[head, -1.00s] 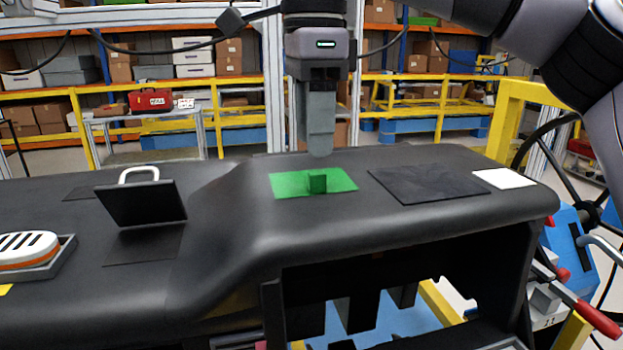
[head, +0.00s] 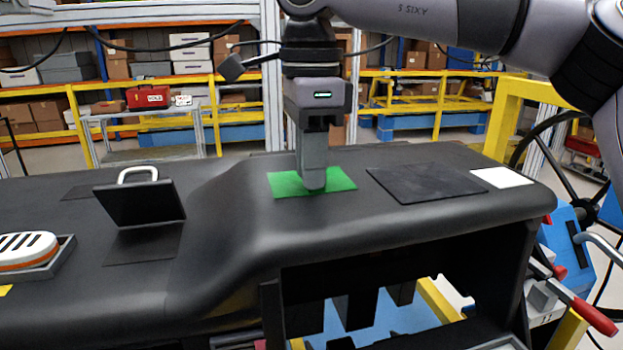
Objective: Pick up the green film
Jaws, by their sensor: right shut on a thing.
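The green film (head: 338,181) lies flat on top of the black dashboard (head: 230,255), right of its middle hump. My right gripper (head: 314,187) points straight down onto the film, its fingertips at the film's middle. It is shut on the film's small raised green tab, which the fingers now hide. The film's sheet still appears to lie on the dashboard surface. My left gripper is not in view.
A dark square sheet (head: 425,184) and a white card (head: 502,177) lie to the right of the film. A black tilted panel (head: 140,202) stands at left, near an orange-and-white tool (head: 28,248) in a grey tray. Shelves stand behind.

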